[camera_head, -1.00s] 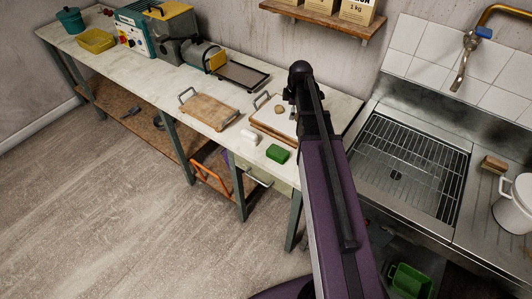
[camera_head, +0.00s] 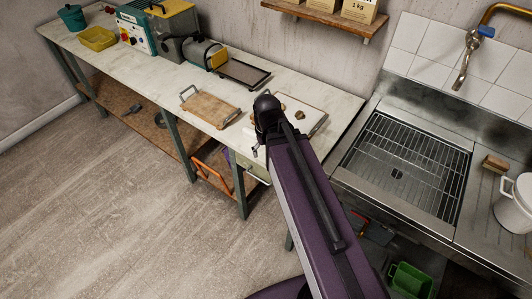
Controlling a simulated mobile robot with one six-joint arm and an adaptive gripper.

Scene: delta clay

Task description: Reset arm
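My purple arm (camera_head: 300,190) reaches up from the bottom of the head view, with its black joint over the front edge of the worktop. Only a small grey piece of my gripper (camera_head: 257,150) shows at the left of the arm, below that joint. The rest of the gripper is hidden, so I cannot see its fingers or whether it holds anything.
A white worktop (camera_head: 150,75) carries a wooden board (camera_head: 210,108) with handles and a second, pale board (camera_head: 313,121) with a brown lump (camera_head: 300,115). A sink with a wire rack (camera_head: 410,165) stands at the right. The floor (camera_head: 100,210) at left is clear.

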